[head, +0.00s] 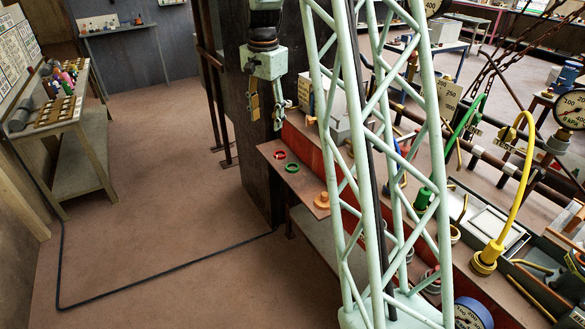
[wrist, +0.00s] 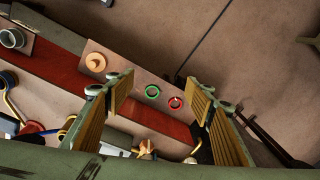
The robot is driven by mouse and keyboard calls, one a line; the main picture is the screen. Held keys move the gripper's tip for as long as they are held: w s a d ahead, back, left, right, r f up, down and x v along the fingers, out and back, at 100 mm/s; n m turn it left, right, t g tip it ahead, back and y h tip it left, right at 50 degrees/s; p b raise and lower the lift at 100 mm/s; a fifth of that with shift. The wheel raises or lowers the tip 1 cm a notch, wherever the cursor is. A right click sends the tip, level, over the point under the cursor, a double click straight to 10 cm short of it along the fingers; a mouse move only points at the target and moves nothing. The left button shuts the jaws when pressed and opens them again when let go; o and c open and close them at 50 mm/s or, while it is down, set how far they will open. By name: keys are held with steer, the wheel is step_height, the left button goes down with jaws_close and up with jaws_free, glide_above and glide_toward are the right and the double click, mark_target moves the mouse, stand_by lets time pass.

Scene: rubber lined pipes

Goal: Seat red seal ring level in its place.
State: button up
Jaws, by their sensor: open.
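The red seal ring (head: 279,154) lies on a brown shelf (head: 304,187) beside a green ring (head: 292,168) in the head view. My gripper (head: 266,118) is open and empty, and hangs above the shelf, apart from the rings. Which place belongs to the red ring I cannot tell.
An orange stepped piece (head: 322,200) sits on the same shelf. A pale green lattice column stands right of the shelf and hides part of the bench. Pipes, gauges and a yellow hose (head: 522,190) crowd the right.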

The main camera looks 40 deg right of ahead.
steer(key=w+d+f+m+p, duration=0.1)
steer(key=w+d+f+m, duration=0.1)
steer(key=d+f, duration=0.5)
steer(key=w+d+f+m+g+p, duration=0.1)
steer(key=w+d+f+m, duration=0.1)
steer(key=d+f, duration=0.5)
steer(key=shift+w+d+f+m, duration=0.15)
steer(key=shift+d+f+m, duration=0.25)
steer(key=shift+f, duration=0.5)
glide_above(292, 169)
steer(key=shift+a+f+b, duration=0.2)
steer(key=shift+f+b, duration=0.25)
steer(key=shift+f, duration=3.8)
steer(key=shift+d+f+b, duration=0.2)
steer(key=shift+f+b, duration=0.3)
steer(key=shift+f, duration=2.15)
